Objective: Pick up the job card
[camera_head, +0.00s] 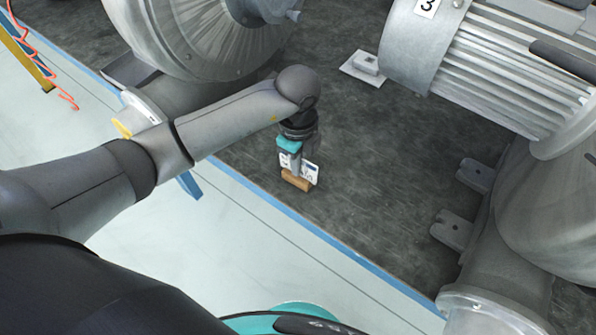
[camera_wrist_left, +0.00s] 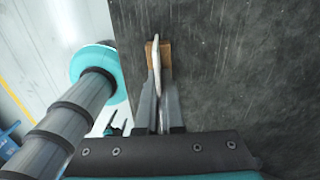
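The job card (camera_head: 313,173) is a small white card with dark print, standing upright in a small wooden block (camera_head: 296,181) on the dark bench mat. In the left wrist view the card (camera_wrist_left: 156,52) shows nearly edge-on, rising from the wooden block (camera_wrist_left: 165,53). My left gripper (camera_head: 296,168) points down over the block. In the left wrist view its two fingers (camera_wrist_left: 159,95) are close together, one on each side of the card, and appear shut on it. Part of the card is hidden by the fingers in the head view. My right gripper is not in view.
A large grey blower housing (camera_head: 215,40) stands at the upper left, and a finned motor (camera_head: 500,65) at the upper right. A metal foot bracket (camera_head: 455,226) projects at the right. The mat (camera_head: 370,160) around the block is clear. A blue edge strip (camera_head: 345,250) runs along its front.

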